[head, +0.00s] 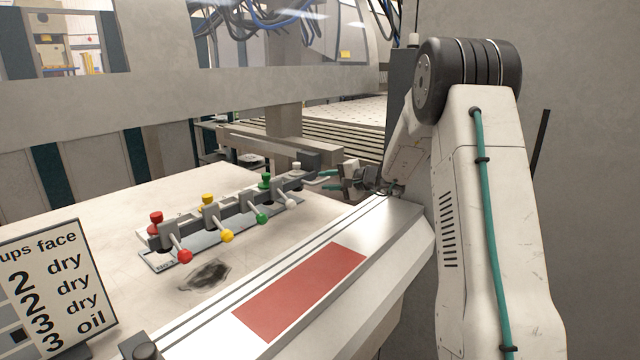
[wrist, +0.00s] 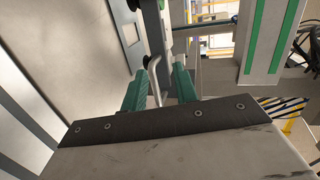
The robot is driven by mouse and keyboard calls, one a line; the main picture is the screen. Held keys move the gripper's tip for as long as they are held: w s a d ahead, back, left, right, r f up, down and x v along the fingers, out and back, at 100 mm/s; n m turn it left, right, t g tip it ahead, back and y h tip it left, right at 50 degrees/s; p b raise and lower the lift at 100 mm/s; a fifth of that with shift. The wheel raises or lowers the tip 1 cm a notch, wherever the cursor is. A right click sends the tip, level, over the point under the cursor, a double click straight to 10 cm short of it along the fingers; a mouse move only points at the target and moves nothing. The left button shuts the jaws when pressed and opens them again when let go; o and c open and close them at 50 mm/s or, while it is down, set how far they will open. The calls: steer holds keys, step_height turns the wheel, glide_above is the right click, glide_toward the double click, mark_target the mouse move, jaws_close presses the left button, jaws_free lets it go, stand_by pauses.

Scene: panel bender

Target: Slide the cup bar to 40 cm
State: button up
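The cup bar (head: 236,209) is a long grey bar above a pale sheet in the head view. It carries several cups with red, yellow, green and white knobs and levers. A narrow marked strip (head: 188,252) lies beneath its near end; its numbers are too small to read. My gripper (head: 327,180) is at the bar's far right end. In the wrist view its two teal fingers (wrist: 159,88) stand apart. A bent metal rod, like a handle (wrist: 155,72), shows between them, with gaps visible on both sides. I cannot tell its full shape.
The pale sheet (head: 110,215) has a dark stain (head: 208,275) near the bar. A red pad (head: 300,290) lies on the front ledge. A sign (head: 45,290) with cup numbers and "dry"/"oil" stands at the lower left. A slatted table (head: 330,125) lies behind.

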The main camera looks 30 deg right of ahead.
mark_target(321, 182)
steer(key=shift+m+t+h, duration=0.5)
steer(key=shift+m+h, duration=0.1)
steer(key=shift+m, duration=0.1)
steer(key=w+f, duration=0.1)
steer(key=w, duration=0.1)
steer(key=w+d+f, duration=0.1)
steer(key=w, duration=0.2)
steer(key=w+f, duration=0.2)
steer(key=w, duration=0.1)
steer(key=shift+w+d, duration=0.25)
steer(key=shift+d, duration=0.05)
steer(key=shift+c, duration=0.2)
jaws_close()
